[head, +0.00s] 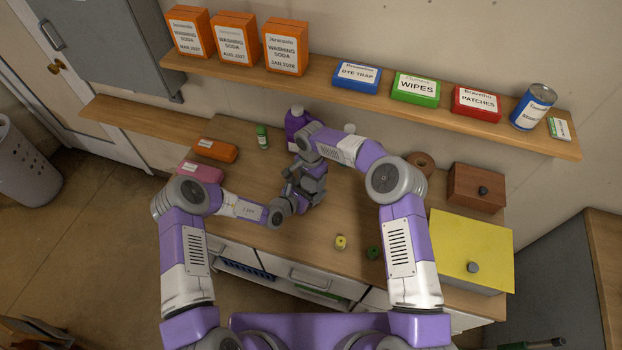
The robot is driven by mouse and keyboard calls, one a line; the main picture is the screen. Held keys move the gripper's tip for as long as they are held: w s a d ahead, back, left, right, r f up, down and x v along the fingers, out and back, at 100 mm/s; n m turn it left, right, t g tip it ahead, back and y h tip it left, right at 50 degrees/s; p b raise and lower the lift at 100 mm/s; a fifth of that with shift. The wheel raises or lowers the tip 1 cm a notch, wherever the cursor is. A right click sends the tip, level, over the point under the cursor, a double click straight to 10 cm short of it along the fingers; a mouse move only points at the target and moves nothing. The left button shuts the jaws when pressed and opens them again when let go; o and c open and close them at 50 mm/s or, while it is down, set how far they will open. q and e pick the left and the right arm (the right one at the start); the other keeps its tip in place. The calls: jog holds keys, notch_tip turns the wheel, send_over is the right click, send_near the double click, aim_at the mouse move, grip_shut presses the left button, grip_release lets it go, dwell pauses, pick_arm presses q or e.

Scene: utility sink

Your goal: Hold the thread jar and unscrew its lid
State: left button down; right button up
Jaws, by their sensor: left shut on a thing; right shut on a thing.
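My two grippers meet over the middle of the counter. My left gripper (298,200) reaches in low from the left and is shut on the thread jar. My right gripper (308,172) comes down from above at the same spot and is shut at the jar's lid. The jar and its lid are hidden behind the grippers and wrists, so I cannot see whether the lid is seated or loose.
A purple bottle (295,120) stands just behind my grippers, and a small green bottle (262,137) stands left of it. Small yellow (340,242) and green (373,252) pieces lie at front right. A yellow-topped box (470,240) and a brown box (475,187) fill the right end. A loaded shelf (330,95) runs above.

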jog(key=n, duration=0.7)
dwell(0.3)
jog(key=o, duration=1.1)
jog(key=shift+o, duration=0.2)
jog(key=shift+r, duration=0.1)
